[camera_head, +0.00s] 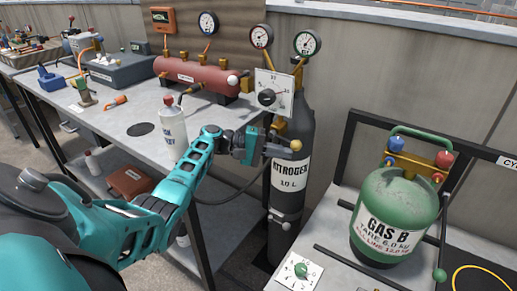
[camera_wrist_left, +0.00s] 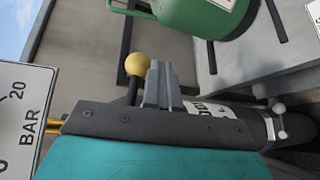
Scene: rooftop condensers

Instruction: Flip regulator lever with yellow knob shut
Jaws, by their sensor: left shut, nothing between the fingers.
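The yellow knob (camera_head: 296,145) sits at the end of the regulator lever, on the front of the dark nitrogen cylinder (camera_head: 290,200). In the left wrist view the yellow knob (camera_wrist_left: 136,63) stands on a short dark stem, and the stem's base is hidden behind my gripper body. My left gripper (camera_head: 268,146) is just left of the knob in the head view, below the regulator dial plate (camera_head: 273,93). Its fingers (camera_wrist_left: 160,82) are shut and empty, close beside the knob; whether they touch the lever I cannot tell. My right gripper is not in view.
Two gauges (camera_head: 260,36) (camera_head: 307,43) rise above the regulator. A workbench (camera_head: 115,120) with a red tank (camera_head: 195,76) and a white bottle (camera_head: 172,130) is at left. A green GAS B cylinder (camera_head: 393,215) stands on a platform at right. A hose hangs below my arm.

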